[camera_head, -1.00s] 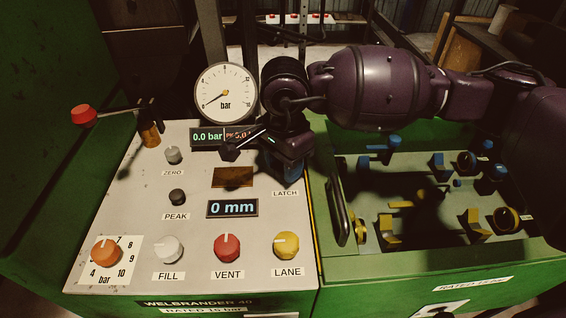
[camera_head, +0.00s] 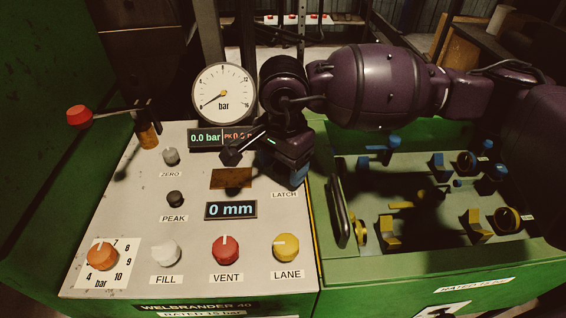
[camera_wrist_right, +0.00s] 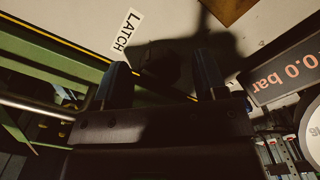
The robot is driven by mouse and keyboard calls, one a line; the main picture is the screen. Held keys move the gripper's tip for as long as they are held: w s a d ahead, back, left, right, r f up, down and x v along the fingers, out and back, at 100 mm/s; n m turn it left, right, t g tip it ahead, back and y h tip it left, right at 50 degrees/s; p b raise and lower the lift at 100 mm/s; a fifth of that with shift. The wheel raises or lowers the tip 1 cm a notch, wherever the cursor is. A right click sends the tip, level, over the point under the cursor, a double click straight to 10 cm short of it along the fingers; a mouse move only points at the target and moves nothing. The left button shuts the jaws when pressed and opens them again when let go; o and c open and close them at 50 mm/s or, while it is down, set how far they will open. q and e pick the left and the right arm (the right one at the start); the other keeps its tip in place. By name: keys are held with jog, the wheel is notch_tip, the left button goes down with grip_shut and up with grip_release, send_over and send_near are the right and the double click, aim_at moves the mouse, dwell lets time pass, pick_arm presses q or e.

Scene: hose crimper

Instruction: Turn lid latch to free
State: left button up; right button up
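The latch label (camera_head: 284,195) is on the right edge of the pale control panel (camera_head: 130,215); it also shows in the right wrist view (camera_wrist_right: 127,31). My right gripper (camera_head: 297,172) points down at the panel just above this label and hides the latch in the head view. In the right wrist view its two bluish fingers stand apart, with the gripper (camera_wrist_right: 162,82) open. A dark shape, which may be the latch knob (camera_wrist_right: 158,66), lies in shadow between and beyond the fingertips. I cannot tell whether they touch it. My left gripper is not in view.
A pressure gauge (camera_head: 224,92) and a pressure display (camera_head: 205,137) stand behind and left of the gripper. Fill (camera_head: 165,252), vent (camera_head: 226,250) and lane (camera_head: 286,247) knobs line the front. The green-framed bay with its handle (camera_head: 341,212) is close on the right. A red-ended lever (camera_head: 80,117) is at left.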

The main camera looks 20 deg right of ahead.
aim_at(283, 166)
notch_tip(283, 166, up, 11)
jog(key=p, duration=0.1)
dwell(0.7)
jog(key=shift+f, duration=0.1)
